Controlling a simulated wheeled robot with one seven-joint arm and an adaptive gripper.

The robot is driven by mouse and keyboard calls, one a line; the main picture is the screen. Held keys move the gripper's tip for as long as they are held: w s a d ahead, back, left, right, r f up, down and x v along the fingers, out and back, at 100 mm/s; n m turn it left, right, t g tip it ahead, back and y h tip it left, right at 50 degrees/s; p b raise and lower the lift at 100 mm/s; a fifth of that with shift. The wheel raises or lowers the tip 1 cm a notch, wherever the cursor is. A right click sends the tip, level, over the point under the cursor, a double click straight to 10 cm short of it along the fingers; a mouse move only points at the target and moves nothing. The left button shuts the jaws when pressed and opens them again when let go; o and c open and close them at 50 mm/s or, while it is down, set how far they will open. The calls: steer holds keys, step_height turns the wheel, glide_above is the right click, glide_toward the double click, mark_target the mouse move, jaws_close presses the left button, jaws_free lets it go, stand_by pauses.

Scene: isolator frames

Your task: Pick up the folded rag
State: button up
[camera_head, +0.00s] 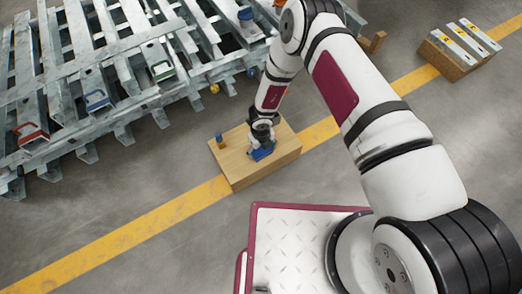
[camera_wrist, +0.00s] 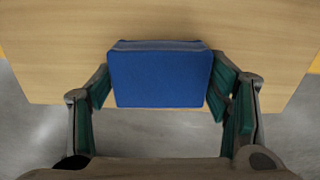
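The folded rag (camera_wrist: 160,78) is a blue, flat-sided bundle. In the wrist view it sits between the two green finger pads of my gripper (camera_wrist: 162,90), with a pad against its left and right sides and no clear gap. In the head view my gripper (camera_head: 262,136) points down over the wooden block, with the blue rag (camera_head: 262,152) at its fingertips. The rag is over the top of the block (camera_head: 283,146), close to its front edge. I cannot tell whether it touches the wood. The gripper partly hides the rag in the head view.
A small blue and orange item (camera_head: 220,141) stands on the block's left corner. Galvanized metal frames (camera_head: 100,75) with coloured handles fill the upper left. Another wooden block (camera_head: 452,60) with metal bars is at the upper right. A yellow floor line (camera_head: 130,238) runs past the block; grey floor around is clear.

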mark_target(260, 151)
stand_by(0.3)
steer(key=shift+s+r+p, duration=0.15)
steer(key=shift+r+p, duration=1.1)
steer(key=shift+r, duration=0.7)
steer(key=shift+s+a+f, duration=0.15)
steer(key=shift+s, duration=0.2)
steer(key=s+r+p, duration=0.1)
steer(key=s+p, duration=0.3)
steer(key=s, duration=1.1)
steer(key=shift+a+r+p, duration=0.2)
steer(key=shift+p, duration=0.15)
